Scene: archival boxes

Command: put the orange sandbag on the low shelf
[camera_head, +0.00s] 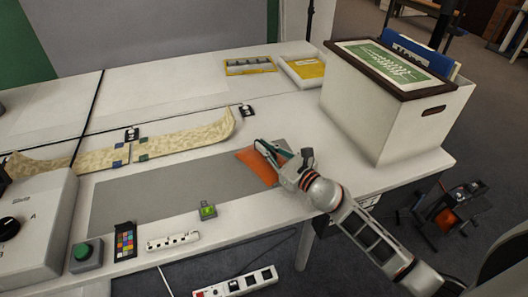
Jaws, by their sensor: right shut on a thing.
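The orange sandbag (256,168) is at the right end of a flat grey mat (165,190) on the white table. My right gripper (270,152) reaches in from the lower right and is shut on the sandbag. The gripper hides part of the bag. I cannot tell whether the bag still touches the mat. I cannot make out the low shelf for certain in this view. My left gripper is not in view.
A white archival box (370,110) with a dark-rimmed lid stands at the table's right end. A curved beige strip (185,138) lies behind the mat. A green-button box (86,255), colour chart (125,241) and power strip (172,241) lie in front. An orange-and-black object (446,220) stands on the floor.

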